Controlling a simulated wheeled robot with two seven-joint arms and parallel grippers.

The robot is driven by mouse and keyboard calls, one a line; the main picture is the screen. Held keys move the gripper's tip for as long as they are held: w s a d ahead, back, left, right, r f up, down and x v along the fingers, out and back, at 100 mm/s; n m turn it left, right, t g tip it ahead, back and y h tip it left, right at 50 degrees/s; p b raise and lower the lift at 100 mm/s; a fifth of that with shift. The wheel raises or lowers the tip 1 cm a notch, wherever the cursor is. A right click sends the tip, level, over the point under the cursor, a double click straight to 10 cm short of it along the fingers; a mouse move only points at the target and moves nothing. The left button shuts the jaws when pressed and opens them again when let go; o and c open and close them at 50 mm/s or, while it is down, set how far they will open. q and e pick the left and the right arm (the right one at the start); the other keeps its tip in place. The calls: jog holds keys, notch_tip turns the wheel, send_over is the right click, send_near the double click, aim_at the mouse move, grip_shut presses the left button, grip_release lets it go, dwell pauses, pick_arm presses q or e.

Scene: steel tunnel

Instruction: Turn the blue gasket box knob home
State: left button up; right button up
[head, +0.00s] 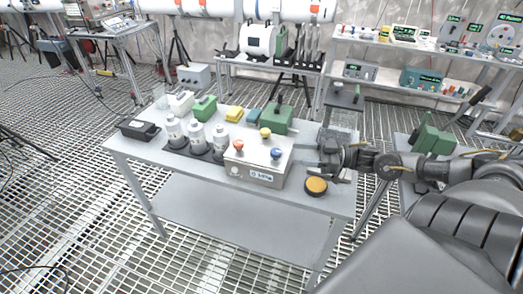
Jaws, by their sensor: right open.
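The steel gasket box (250,171) sits on the grey table near its front edge, with a label on its front. On its top are a blue knob (276,153) at the right, an orange-red knob (238,147) at the left and a yellow knob (265,132) at the back. My right gripper (323,159) is to the right of the box, apart from the blue knob, and is open with nothing seen in it. The blue knob's exact turn angle is too small to tell. My left gripper is not in view.
Several grey-white cylinders (196,135) stand left of the box. A yellow-topped black disc (316,186) lies at the table's (215,182) front right, below my gripper. Green blocks (277,120) and a black case (139,129) are also on the table. Shelves stand behind.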

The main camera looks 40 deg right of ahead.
aim_at(275, 151)
jog(key=x, duration=0.5)
jog(key=shift+s+a+r+b, duration=0.1)
jog(key=shift+a+r+b, duration=0.05)
jog(key=shift+r+b, duration=0.15)
jog(key=x, duration=0.3)
jog(key=shift+f, duration=0.1)
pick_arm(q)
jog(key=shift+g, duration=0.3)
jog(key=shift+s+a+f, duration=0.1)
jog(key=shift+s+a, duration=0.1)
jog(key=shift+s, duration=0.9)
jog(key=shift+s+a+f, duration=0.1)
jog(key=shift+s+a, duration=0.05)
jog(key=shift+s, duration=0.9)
pick_arm(e)
jog(key=shift+x, duration=0.85)
jog(key=shift+f, duration=0.1)
